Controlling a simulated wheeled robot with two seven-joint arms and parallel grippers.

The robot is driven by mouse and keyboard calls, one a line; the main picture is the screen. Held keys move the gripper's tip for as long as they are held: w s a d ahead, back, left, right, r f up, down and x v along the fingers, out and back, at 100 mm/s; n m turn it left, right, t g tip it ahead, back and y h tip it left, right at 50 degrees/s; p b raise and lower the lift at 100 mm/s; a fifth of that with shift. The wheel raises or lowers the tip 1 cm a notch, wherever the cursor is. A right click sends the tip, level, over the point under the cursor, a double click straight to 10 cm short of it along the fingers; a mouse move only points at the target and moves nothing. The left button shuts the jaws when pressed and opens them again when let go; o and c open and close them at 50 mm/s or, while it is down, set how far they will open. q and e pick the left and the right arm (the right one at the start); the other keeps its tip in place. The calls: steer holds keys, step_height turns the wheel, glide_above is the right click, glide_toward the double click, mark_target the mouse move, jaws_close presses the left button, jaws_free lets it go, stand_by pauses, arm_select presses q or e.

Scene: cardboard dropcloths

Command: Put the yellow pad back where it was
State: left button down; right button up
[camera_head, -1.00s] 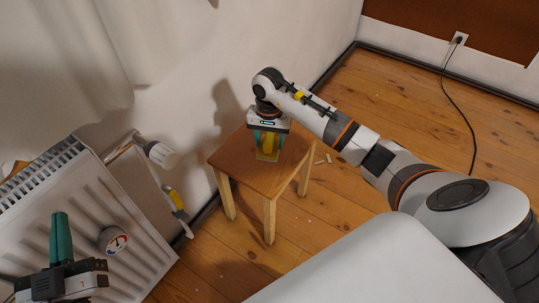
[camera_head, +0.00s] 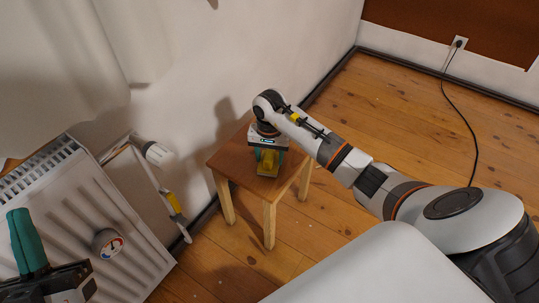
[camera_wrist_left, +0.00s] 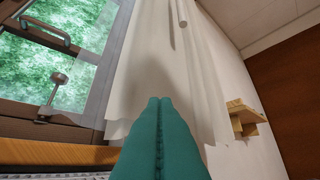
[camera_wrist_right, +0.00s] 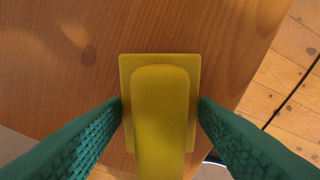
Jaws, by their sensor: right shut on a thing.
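The yellow pad (camera_wrist_right: 160,68) is a flat rectangular plate with a thick rounded yellow handle. My right gripper (camera_wrist_right: 160,112) is shut on it, one teal finger at each side. In the head view the yellow pad (camera_head: 267,168) is below my right gripper (camera_head: 268,155), over the top of a small wooden stool (camera_head: 232,166). I cannot tell whether the pad touches the stool top. My left gripper (camera_head: 27,240) is at the lower left, in front of the radiator. In the left wrist view its teal fingers (camera_wrist_left: 160,105) are together with nothing between them.
A white radiator (camera_head: 135,235) with a dial (camera_head: 108,243) and a pipe with a white valve knob (camera_head: 157,154) stand left of the stool. A wall is behind the stool. A black cable (camera_head: 470,120) lies on the open wooden floor at right.

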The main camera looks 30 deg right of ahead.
mark_target(270, 152)
steer(key=shift+f, duration=0.1)
steer(key=o, duration=1.1)
arm_select(q)
steer(key=shift+s+r, duration=0.1)
steer(key=shift+r, duration=0.05)
steer(key=shift+h, duration=0.3)
arm_select(e)
steer(key=shift+r, duration=0.4)
step_height(270, 152, up, 5)
steer(key=shift+r+p, duration=0.1)
steer(key=shift+p, duration=1)
step_height(270, 152, up, 6)
steer(key=shift+f+p, duration=0.2)
steer(key=shift+p, duration=0.6)
arm_select(q)
steer(key=w+a+f+g+y, duration=0.1)
steer(key=w+f+g+y, duration=0.2)
steer(key=f+g, duration=0.7)
step_height(270, 152, down, 3)
steer(key=shift+w+a+f+y, duration=0.15)
steer(key=shift+y, duration=0.25)
arm_select(e)
steer(key=shift+r, duration=0.4)
